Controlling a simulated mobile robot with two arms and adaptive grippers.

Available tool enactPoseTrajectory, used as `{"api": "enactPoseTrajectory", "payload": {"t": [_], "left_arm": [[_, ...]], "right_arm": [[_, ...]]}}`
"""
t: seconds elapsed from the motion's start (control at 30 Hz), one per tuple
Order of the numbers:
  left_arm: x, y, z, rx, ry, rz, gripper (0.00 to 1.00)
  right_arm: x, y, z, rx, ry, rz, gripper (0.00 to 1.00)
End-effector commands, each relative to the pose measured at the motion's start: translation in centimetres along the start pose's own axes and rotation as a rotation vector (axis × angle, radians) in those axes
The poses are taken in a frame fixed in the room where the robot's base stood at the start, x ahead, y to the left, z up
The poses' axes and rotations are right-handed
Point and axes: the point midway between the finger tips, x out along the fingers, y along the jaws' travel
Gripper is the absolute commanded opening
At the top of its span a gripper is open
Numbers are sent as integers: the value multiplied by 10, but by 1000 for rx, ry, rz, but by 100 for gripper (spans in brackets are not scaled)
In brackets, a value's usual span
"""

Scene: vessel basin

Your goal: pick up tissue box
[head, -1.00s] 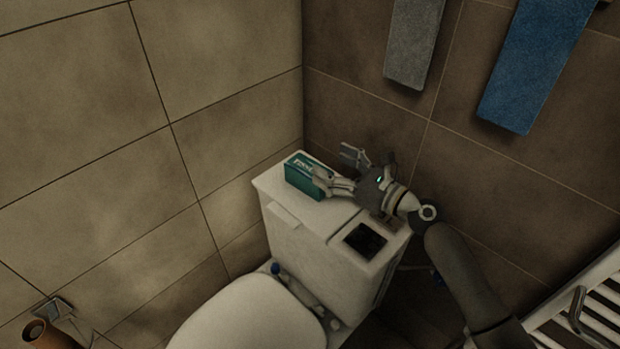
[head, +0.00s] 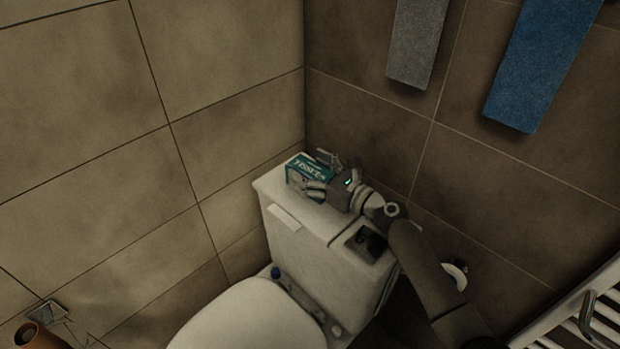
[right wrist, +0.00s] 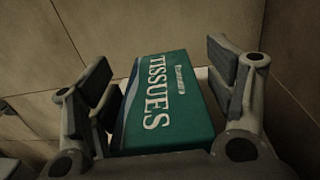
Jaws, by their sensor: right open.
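The green tissue box (head: 306,175) stands on the toilet's cistern lid, near its back left end. Its face with white lettering also shows in the right wrist view (right wrist: 167,100). My right gripper (head: 318,172) is open, with one finger on either side of the box. In the right wrist view the box lies between the two fingers (right wrist: 160,85). A narrow gap shows at the right finger; I cannot tell whether the left finger touches. The lower part of the box is hidden behind my gripper. My left gripper is not in view.
The toilet cistern (head: 300,245) stands in the corner close to both tiled walls. The toilet lid (head: 250,318) is in front. Grey (head: 416,42) and blue (head: 540,65) towels hang above. A white radiator (head: 590,310) is at right.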

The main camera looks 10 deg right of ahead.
Motion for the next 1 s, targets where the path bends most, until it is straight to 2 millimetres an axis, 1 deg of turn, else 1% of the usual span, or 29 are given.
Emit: {"api": "enactPoseTrajectory", "payload": {"t": [0.17,0.27,0.5,0.53,0.87,1.0], "left_arm": [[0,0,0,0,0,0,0],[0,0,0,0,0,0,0],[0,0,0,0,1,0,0],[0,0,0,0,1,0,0],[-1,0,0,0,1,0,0],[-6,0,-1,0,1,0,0]], "right_arm": [[0,0,0,0,0,0,77],[0,0,0,0,0,0,65],[0,0,0,0,0,-1,34],[0,0,0,0,0,0,33],[0,0,2,-1,0,-1,32],[0,0,12,-3,0,0,32]]}}
